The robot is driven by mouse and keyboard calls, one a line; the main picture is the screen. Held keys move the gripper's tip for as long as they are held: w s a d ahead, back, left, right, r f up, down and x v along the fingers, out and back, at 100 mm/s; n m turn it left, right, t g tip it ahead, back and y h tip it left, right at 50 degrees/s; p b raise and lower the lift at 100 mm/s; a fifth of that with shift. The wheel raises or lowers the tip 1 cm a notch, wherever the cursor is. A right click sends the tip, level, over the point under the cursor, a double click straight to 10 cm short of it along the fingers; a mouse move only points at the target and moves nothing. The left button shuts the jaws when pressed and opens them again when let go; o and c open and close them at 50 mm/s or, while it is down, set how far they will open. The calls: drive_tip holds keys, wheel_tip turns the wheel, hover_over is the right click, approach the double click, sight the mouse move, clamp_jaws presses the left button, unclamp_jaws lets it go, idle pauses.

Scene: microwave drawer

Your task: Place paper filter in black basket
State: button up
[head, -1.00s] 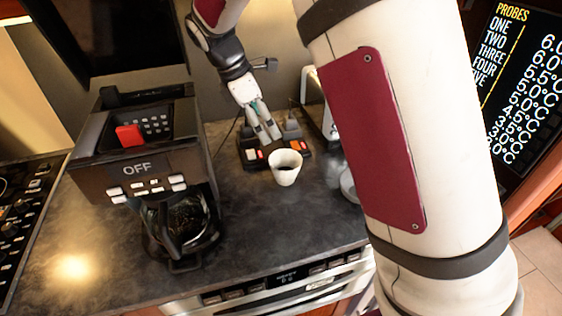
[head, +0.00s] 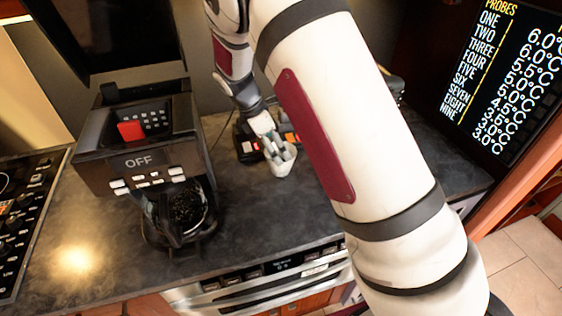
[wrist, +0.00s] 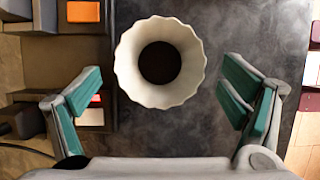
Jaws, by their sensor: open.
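The white paper filter (head: 281,170) stands upright on the dark counter, right of the coffee machine. In the wrist view the filter (wrist: 121,68) has a wavy rim and dark contents or a dark bottom. My gripper (head: 278,150) is over it, fingers pointing down. In the wrist view my gripper (wrist: 160,85) is open, with one teal-padded finger on each side of the filter and gaps between. A black holder with dark contents (head: 187,212) sits at the front of the coffee machine (head: 140,150); I cannot tell whether it is the black basket.
A dark device with red and orange buttons (head: 249,147) stands close behind the filter. A stove (head: 20,210) is at the left and an oven front (head: 270,272) is below the counter edge. The counter (head: 110,235) in front of the machine is clear.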

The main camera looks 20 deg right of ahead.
drive_tip(key=shift+x, duration=1.2)
drive_tip(key=c, duration=1.1)
drive_tip(key=shift+o, duration=0.2)
drive_tip(key=shift+r, duration=0.1)
drive_tip(key=shift+r, duration=0.55)
drive_tip(key=s+r, duration=0.3)
drive_tip(key=s, duration=1.3)
drive_tip(key=shift+a+r+b, duration=0.25)
drive_tip(key=shift+r+b, duration=0.1)
